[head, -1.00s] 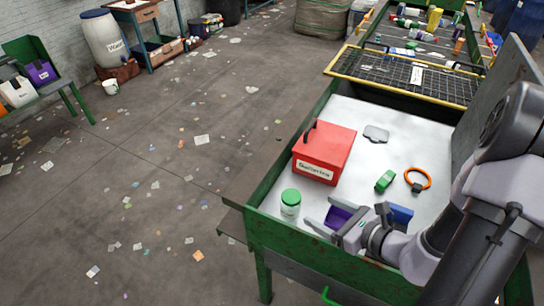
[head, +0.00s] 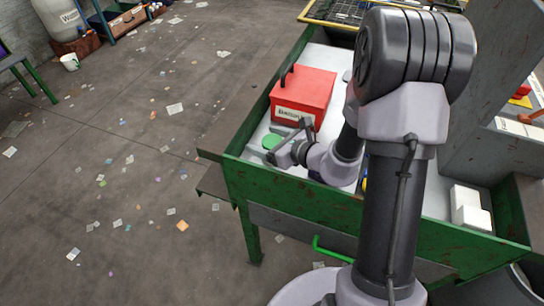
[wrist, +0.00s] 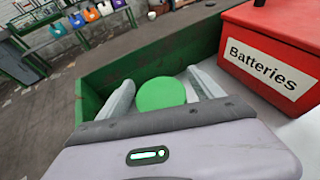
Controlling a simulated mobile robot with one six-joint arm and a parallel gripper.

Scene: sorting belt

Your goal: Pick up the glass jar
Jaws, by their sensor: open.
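The glass jar, seen mainly by its round green lid (head: 271,141), stands in the near left corner of the green-walled table, just in front of the red box. In the wrist view the lid (wrist: 161,94) shows between the two grey fingers; the glass below it is hidden. My gripper (head: 287,146) is open at the jar, and in the wrist view my gripper (wrist: 164,90) has one finger on each side of the lid. I cannot tell whether either finger touches it.
The red Batteries box (head: 303,93) stands close behind the jar, right of my fingers in the wrist view (wrist: 275,55). The green table wall (wrist: 150,62) runs close beyond the jar. White boxes (head: 469,208) sit at the table's right end.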

